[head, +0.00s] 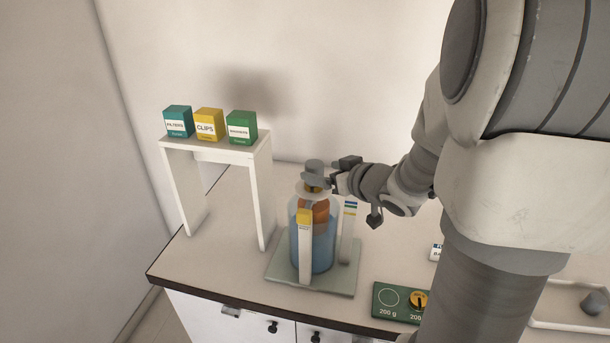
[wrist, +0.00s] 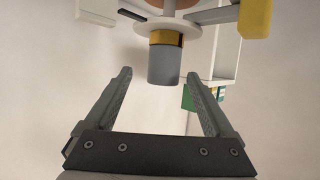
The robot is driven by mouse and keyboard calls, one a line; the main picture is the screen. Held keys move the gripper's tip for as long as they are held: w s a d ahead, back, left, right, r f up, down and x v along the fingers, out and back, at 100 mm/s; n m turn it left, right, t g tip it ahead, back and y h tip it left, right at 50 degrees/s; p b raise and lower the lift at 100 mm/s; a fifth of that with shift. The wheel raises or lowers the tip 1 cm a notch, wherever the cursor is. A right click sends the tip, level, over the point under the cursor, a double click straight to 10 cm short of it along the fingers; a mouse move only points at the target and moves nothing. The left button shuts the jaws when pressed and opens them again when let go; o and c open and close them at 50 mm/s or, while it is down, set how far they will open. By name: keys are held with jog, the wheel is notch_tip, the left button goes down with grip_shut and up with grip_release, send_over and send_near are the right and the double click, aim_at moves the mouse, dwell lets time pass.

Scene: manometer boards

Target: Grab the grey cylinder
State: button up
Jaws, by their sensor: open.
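The grey cylinder (head: 314,166) stands upright at the top of a jar of blue liquid (head: 315,245), above a brass band and a white disc (head: 307,190). In the wrist view the cylinder (wrist: 164,66) hangs inverted, its free end between the fingertips with a gap on each side. My gripper (head: 330,172) comes from the right at the cylinder's height, and one finger partly covers the cylinder in the head view. In the wrist view my gripper (wrist: 160,73) is open and empty. I cannot tell how deep the cylinder sits between the fingers.
A white stand (head: 262,190) with three small boxes (head: 209,124) is at left. A green weight board (head: 388,298) lies front right. A white tray (head: 560,322) is at far right.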

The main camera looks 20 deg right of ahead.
aim_at(308, 166)
jog(key=shift+w+a+f, duration=0.1)
jog(key=shift+w+f, duration=0.1)
jog(key=shift+w, duration=0.35)
jog(key=b+x, duration=0.2)
jog(key=x, duration=0.1)
jog(key=b+x, duration=0.1)
jog(key=shift+w+a, duration=0.25)
jog(key=shift+a, duration=0.1)
jog(key=shift+w+b, duration=0.35)
grip_shut()
